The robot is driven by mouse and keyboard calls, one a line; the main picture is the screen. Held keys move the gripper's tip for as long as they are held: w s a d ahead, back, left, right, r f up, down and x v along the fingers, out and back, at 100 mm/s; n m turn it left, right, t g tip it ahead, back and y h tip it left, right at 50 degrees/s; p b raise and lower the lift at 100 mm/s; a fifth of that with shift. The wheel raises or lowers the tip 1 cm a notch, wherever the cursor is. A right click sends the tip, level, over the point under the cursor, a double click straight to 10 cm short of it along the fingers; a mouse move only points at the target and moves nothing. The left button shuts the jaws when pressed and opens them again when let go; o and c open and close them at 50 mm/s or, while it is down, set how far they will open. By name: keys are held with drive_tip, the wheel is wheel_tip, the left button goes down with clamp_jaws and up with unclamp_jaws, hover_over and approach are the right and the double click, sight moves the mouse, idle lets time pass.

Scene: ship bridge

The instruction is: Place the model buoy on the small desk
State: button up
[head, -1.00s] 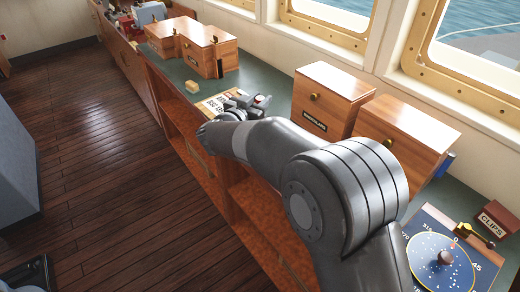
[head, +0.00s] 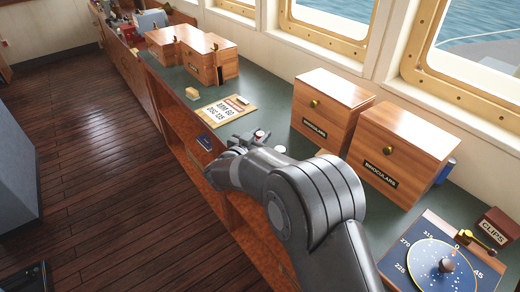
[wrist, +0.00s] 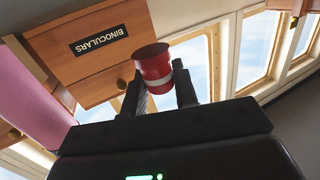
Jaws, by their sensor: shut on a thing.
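The model buoy (wrist: 152,65), a red cylinder with a pale band, sits between the two fingers of my gripper (wrist: 160,92) in the wrist view. My gripper is shut on it and holds it up near a box marked BINOCULARS. In the head view a small red and white part of the buoy (head: 261,134) shows beyond my wrist. My gripper is mostly hidden there by my own arm, near the front edge of the green counter (head: 265,108). I cannot tell which surface is the small desk.
Two wooden boxes, one marked BINOCULARS (head: 400,155), the other (head: 325,110) beside it, stand by the windows. A paper card (head: 222,110) and a small wooden block (head: 192,93) lie on the counter. A compass board (head: 440,265) and CLIPS box (head: 495,228) are at right. Floor on the left is mostly clear.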

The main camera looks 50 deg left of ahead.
drive_tip(key=shift+f, duration=2.6)
drive_tip(key=shift+f, duration=0.15)
drive_tip(key=o, duration=1)
drive_tip(key=shift+o, duration=0.4)
drive_tip(key=v, duration=1)
drive_tip(key=shift+s+r, duration=0.3)
drive_tip(key=shift+s, duration=0.15)
